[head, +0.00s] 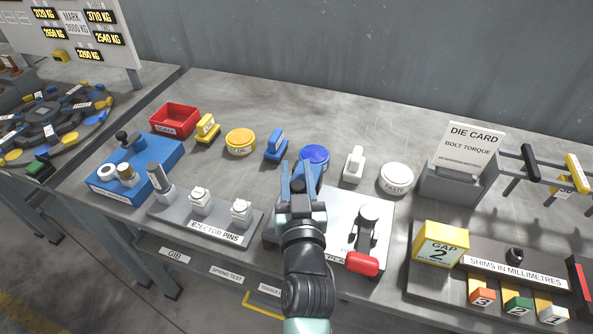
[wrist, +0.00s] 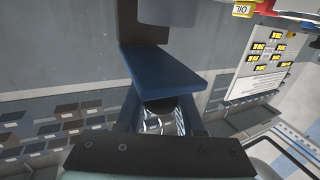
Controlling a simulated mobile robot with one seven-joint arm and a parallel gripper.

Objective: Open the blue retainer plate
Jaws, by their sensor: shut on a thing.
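The blue retainer plate (wrist: 165,72) shows in the wrist view as a flat, dark blue piece just beyond my gripper's dark mount. My gripper (head: 299,172) is in the lower middle of the head view, over the left side of a pale fixture (head: 343,212), and it is shut on the blue plate. In the head view the gripper hides most of the plate, and its hinge or seat cannot be seen. A lever with a red handle (head: 362,264) stands on the fixture just right of my gripper.
Behind my gripper are a round blue tin (head: 315,154), a small blue block (head: 276,145) and a white paste tin (head: 397,179). Ejector pins (head: 205,216) stand close on the left. The yellow gap block (head: 440,245) and shims are on the right.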

